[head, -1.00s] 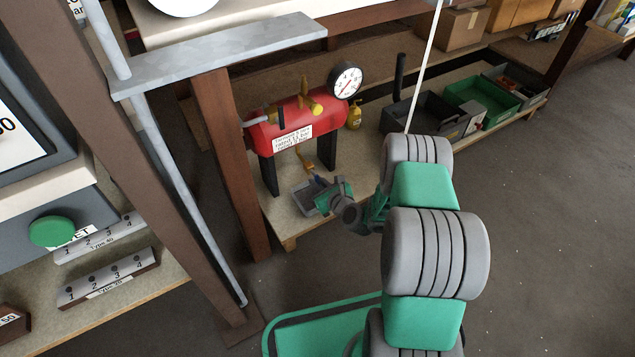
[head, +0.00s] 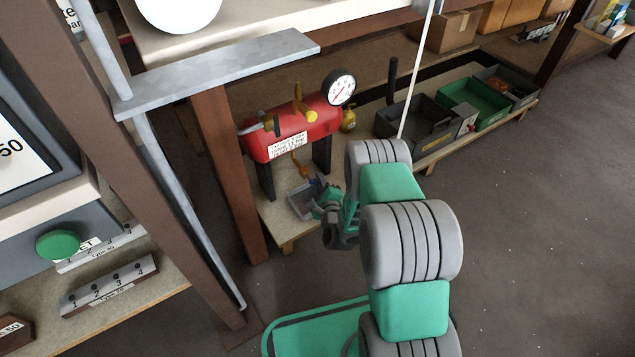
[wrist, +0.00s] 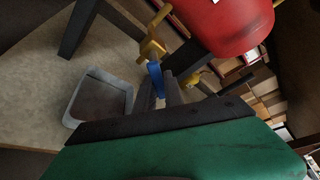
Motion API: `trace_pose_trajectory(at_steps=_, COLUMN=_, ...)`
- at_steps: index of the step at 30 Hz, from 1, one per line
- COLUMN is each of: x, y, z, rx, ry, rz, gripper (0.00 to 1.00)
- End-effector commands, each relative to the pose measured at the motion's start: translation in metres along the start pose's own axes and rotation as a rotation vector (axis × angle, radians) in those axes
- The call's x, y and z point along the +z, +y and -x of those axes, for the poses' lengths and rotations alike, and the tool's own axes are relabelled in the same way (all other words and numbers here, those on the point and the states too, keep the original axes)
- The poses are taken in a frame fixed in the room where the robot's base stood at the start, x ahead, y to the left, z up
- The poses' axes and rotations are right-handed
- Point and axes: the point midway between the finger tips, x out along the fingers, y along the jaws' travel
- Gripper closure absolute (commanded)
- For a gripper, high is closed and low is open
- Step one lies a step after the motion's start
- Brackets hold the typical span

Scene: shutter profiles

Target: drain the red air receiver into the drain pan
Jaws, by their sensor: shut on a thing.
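The red air receiver (head: 296,128) stands on dark legs on a low shelf, with a round gauge (head: 340,87) at its right end. It also shows in the wrist view (wrist: 232,22). A brass drain fitting (wrist: 152,47) hangs under it, with a blue handle (wrist: 156,79). My gripper (wrist: 162,92) is shut on the blue handle. The grey drain pan (wrist: 100,98) sits on the shelf to the left of the gripper in the wrist view, and below the receiver in the head view (head: 308,197). I cannot see any liquid leaving the fitting.
A wooden post (head: 230,170) stands close to the left of the receiver. A dark bin (head: 420,125) and a green bin (head: 472,103) sit farther right on the shelf. The floor at right is clear.

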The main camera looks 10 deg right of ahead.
Motion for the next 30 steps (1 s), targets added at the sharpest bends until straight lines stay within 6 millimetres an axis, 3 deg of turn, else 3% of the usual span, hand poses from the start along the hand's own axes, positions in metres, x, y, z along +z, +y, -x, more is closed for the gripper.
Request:
trace_pose_trajectory(at_steps=15, x=0.002, y=-0.01, z=0.001, rx=-0.16, ry=0.0, rz=0.389, gripper=1.0)
trace_pose_trajectory(at_steps=30, x=0.003, y=-0.015, z=0.002, rx=-0.21, ry=0.001, rz=0.51, gripper=1.0)
